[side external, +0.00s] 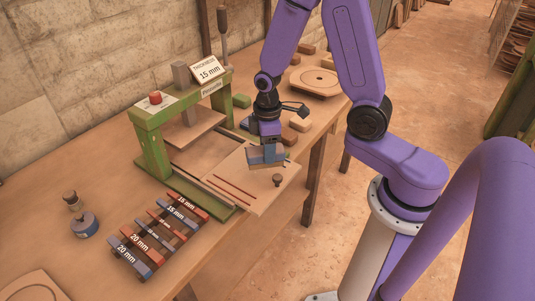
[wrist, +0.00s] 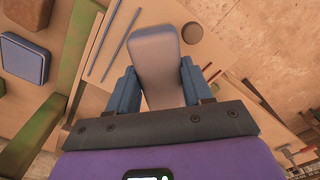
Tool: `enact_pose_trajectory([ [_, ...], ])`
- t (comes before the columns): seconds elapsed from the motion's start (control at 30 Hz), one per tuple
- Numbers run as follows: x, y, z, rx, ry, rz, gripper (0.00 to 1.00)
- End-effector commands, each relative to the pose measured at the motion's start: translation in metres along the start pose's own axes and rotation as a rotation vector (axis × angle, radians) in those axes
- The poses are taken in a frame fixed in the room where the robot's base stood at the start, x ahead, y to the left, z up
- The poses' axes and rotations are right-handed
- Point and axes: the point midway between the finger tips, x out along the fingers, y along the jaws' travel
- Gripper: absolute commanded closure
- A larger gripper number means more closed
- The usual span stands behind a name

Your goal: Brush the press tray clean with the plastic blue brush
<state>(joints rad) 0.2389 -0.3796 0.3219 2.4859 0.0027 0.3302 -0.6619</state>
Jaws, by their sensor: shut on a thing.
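My gripper (side external: 267,146) is shut on the brush (side external: 268,157) above the pale press tray (side external: 246,196). In the side view the brush looks blue-grey with a tan lower edge, low over the tray's right half. Whether its bristles touch the tray cannot be told. In the wrist view a pale, rounded grey-beige piece (wrist: 157,56), seemingly the brush, sits between my two blue fingers (wrist: 160,85). Two thin red strips (side external: 234,186) lie on the tray's left part. A small dark knob (side external: 277,180) stands near its right corner.
The green press frame (side external: 152,150) stands left of the tray, with a "15 mm" sign (side external: 208,70). A rack of labelled bars (side external: 150,235) lies in front. Small blocks (side external: 299,124) and a round board (side external: 314,82) lie behind my gripper. The bench edge is close on the right.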

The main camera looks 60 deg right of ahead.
Motion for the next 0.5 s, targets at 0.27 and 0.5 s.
enact_pose_trajectory([
  [0.27,-0.0139,0.0002,-0.0002,0.000,0.001,0.001,0.98],
  [0.5,-0.0139,0.0002,-0.0003,0.000,0.001,0.001,0.98],
])
